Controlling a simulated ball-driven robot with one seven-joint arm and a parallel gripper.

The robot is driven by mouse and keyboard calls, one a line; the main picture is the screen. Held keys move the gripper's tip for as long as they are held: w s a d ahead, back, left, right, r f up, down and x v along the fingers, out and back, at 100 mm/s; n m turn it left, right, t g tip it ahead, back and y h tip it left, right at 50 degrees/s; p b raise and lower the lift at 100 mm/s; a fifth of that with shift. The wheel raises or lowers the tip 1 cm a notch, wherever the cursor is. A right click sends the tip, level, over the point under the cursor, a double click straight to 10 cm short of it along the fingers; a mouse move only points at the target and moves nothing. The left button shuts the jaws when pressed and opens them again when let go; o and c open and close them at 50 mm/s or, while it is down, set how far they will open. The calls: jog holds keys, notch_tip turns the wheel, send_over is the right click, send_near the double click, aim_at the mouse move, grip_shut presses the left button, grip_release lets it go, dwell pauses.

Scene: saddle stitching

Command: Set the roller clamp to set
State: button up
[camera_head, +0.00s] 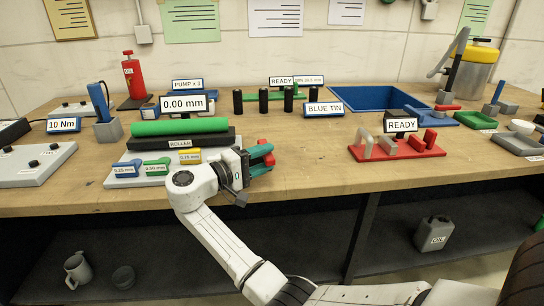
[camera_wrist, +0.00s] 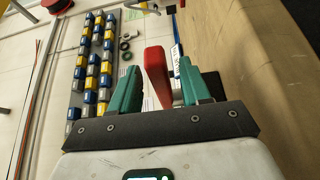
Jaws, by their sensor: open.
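The roller unit has a green roller (camera_head: 180,126) on a black base (camera_head: 166,143) labelled ROLLER, with a display (camera_head: 184,103) reading 0.00 mm. A red lever-like piece (camera_head: 268,158) shows at my gripper, right of the roller; it looks like the clamp handle, but its joint to the unit is hidden. My gripper (camera_head: 262,158) is open, with teal fingers. In the wrist view the red piece (camera_wrist: 156,75) stands between the fingertips of my gripper (camera_wrist: 159,82), with a gap visible on at least one side. No set mark on the clamp is readable.
Coloured thickness gauges (camera_head: 157,167) lie in front of the roller. A red stand (camera_head: 400,150) with a READY sign is to the right, with clear bench between. Black posts (camera_head: 263,101) and a blue tray (camera_head: 372,96) stand behind. The bench's front edge runs below my arm.

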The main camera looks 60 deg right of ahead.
jog(key=v, duration=0.7)
jog(key=shift+w+a, duration=0.15)
jog(key=shift+a, duration=0.1)
jog(key=shift+c, duration=0.4)
